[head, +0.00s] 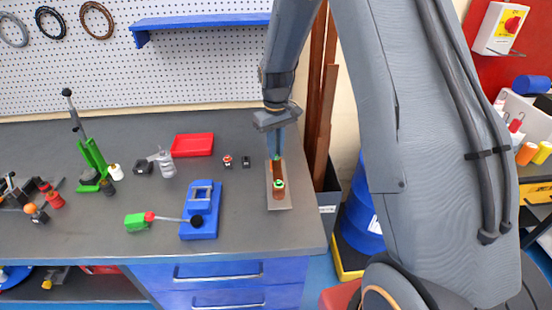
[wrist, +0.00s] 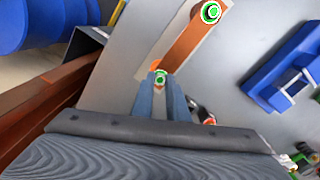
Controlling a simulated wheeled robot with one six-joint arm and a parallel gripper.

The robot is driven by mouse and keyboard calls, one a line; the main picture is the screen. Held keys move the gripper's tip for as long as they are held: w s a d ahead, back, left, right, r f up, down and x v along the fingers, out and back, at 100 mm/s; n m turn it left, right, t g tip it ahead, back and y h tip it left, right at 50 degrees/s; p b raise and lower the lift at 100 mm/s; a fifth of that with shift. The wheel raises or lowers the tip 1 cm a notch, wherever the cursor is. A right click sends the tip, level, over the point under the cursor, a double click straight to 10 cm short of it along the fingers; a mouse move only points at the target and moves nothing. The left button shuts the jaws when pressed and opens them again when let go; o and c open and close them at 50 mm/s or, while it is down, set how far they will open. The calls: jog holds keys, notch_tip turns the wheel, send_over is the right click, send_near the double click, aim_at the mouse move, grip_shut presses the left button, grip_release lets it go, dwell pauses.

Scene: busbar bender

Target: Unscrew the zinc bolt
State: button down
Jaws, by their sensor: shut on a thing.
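A copper bar (head: 278,170) lies on a pale plate (head: 281,204); the bar also shows in the wrist view (wrist: 190,42). A bolt with a green ring and pale centre (wrist: 161,76) is at the bar's near end in the wrist view. My gripper (wrist: 162,84) is shut on this bolt from above; the fingers hide its sides. A second green-ringed bolt (wrist: 210,12) stands at the bar's other end, apart from the fingers; it shows in the head view (head: 278,184). My gripper in the head view (head: 276,152) points down at the bar's far end. I cannot tell how far the held bolt is screwed in.
A red tray (head: 192,145) lies behind. Tall copper bars (head: 326,110) stand in a dark bin at the bench's right edge. Bench around the plate is mostly clear.

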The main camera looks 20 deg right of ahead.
jog(key=n+p, duration=0.1)
jog(key=n, duration=0.3)
jog(key=shift+r+n, duration=0.1)
jog(key=shift+n, duration=0.8)
jog(key=n, duration=0.3)
jog(key=shift+n+p, duration=0.3)
jog(key=shift+n, duration=1.1)
jog(key=shift+n, duration=1.1)
jog(key=n, duration=0.3)
jog(key=shift+p, duration=0.4)
